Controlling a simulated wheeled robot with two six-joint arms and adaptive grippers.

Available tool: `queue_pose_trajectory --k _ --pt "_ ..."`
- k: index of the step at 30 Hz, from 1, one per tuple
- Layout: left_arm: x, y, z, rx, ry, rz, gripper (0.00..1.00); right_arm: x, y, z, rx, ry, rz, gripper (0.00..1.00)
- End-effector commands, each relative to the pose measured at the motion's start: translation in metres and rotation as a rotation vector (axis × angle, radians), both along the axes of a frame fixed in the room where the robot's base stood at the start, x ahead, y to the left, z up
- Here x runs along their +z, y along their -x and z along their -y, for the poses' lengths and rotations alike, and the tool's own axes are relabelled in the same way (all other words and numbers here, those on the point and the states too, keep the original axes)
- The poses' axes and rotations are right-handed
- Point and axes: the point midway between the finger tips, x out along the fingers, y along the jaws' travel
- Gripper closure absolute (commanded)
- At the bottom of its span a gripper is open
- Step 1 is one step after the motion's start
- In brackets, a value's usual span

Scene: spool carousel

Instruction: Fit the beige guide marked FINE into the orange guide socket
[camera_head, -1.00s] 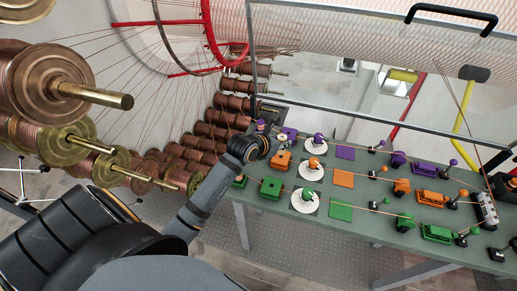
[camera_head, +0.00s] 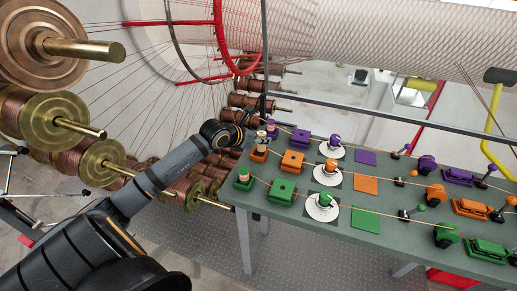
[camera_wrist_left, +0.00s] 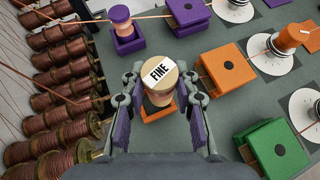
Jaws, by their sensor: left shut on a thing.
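The beige guide marked FINE (camera_wrist_left: 160,76) is between my left gripper's fingers (camera_wrist_left: 160,92) in the left wrist view, its white label facing the camera. My left gripper is shut on it. The orange guide socket (camera_wrist_left: 158,110) shows directly below and around the guide's lower end. In the head view my left gripper (camera_head: 246,134) is at the table's far left corner, beside the orange socket (camera_head: 258,156) and the beige guide (camera_head: 261,139) above it. I cannot tell whether the guide's foot is fully seated. My right gripper is not in view.
A purple socket with its guide (camera_wrist_left: 123,24) stands close behind. An orange block (camera_wrist_left: 226,68) is just right, and a green block (camera_wrist_left: 272,148) nearer. A green socket (camera_head: 243,180) stands at the table's left edge. Copper spools (camera_wrist_left: 62,120) line the left; threads cross the table.

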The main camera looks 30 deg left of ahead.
Motion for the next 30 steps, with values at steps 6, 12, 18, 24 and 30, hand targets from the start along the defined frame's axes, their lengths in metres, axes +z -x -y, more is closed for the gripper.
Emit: queue_pose_trajectory --k 6,12,18,24,30 --pt "-0.008 -0.001 -0.006 0.001 0.001 -0.001 1.00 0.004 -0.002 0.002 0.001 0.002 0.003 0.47" --pt "-0.037 -0.001 -0.010 0.002 0.004 -0.002 1.00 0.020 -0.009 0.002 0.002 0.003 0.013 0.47" --pt "-0.045 -0.002 -0.011 0.000 -0.002 0.001 1.00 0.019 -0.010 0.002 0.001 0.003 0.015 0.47" --pt "-0.049 -0.002 -0.011 0.000 -0.002 0.000 1.00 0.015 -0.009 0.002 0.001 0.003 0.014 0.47" --pt "-0.047 -0.002 -0.011 0.000 -0.002 -0.001 0.48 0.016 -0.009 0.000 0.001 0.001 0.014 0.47"
